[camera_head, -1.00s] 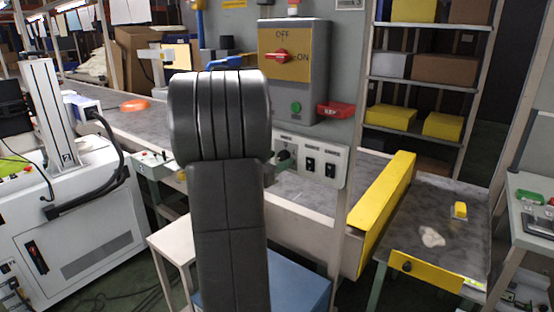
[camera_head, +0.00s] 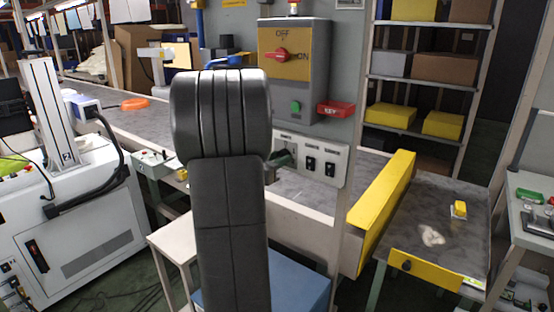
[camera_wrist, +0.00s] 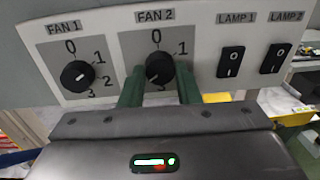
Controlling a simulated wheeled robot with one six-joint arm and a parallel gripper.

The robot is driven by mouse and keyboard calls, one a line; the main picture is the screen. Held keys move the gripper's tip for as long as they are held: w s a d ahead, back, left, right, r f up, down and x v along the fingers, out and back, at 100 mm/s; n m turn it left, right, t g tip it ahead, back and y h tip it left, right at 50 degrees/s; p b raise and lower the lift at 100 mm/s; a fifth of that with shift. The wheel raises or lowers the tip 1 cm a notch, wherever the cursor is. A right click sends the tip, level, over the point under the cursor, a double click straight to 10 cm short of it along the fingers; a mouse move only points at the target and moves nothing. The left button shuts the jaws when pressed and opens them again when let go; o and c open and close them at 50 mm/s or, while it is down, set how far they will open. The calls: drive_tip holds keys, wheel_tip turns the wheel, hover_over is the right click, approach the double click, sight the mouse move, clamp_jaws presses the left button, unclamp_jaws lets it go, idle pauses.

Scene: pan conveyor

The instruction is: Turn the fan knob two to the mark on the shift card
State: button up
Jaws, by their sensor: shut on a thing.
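In the wrist view the fan 2 knob (camera_wrist: 159,68) is a round black knob under the FAN 2 label. My gripper (camera_wrist: 160,84) has its two green fingers on either side of it, shut on it. The knob's pointer seems to face down-left, but is hard to read. In the head view my arm hides most of the knob area on the switch panel (camera_head: 333,158). I cannot make out a shift card.
The fan 1 knob (camera_wrist: 77,76) sits left of my fingers. The lamp 1 switch (camera_wrist: 231,61) and lamp 2 switch (camera_wrist: 275,58) are to the right. Above the panel hangs a grey box with a red rotary switch (camera_head: 282,55). A yellow guard (camera_head: 383,207) stands at right.

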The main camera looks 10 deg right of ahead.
drive_tip(key=n+p, duration=0.1)
drive_tip(key=n, duration=0.5)
drive_tip(key=shift+p, duration=0.4)
drive_tip(key=n+p, duration=0.2)
drive_tip(key=n, duration=0.3)
drive_tip(key=shift+t, duration=0.3)
drive_tip(key=o, duration=1)
drive_tip(key=shift+c, duration=0.2)
drive_tip(key=b+v, duration=0.1)
drive_tip(key=v, duration=1.2)
drive_tip(key=shift+s+a+f, duration=0.2)
drive_tip(key=shift+s+a, duration=0.05)
drive_tip(key=shift+s, duration=0.05)
drive_tip(key=shift+d, duration=0.1)
drive_tip(key=p+x, duration=0.1)
drive_tip(key=x, duration=1.2)
drive_tip(key=shift+w+d+r, duration=0.15)
drive_tip(key=shift+w+d, duration=0.05)
drive_tip(key=shift+w, duration=0.05)
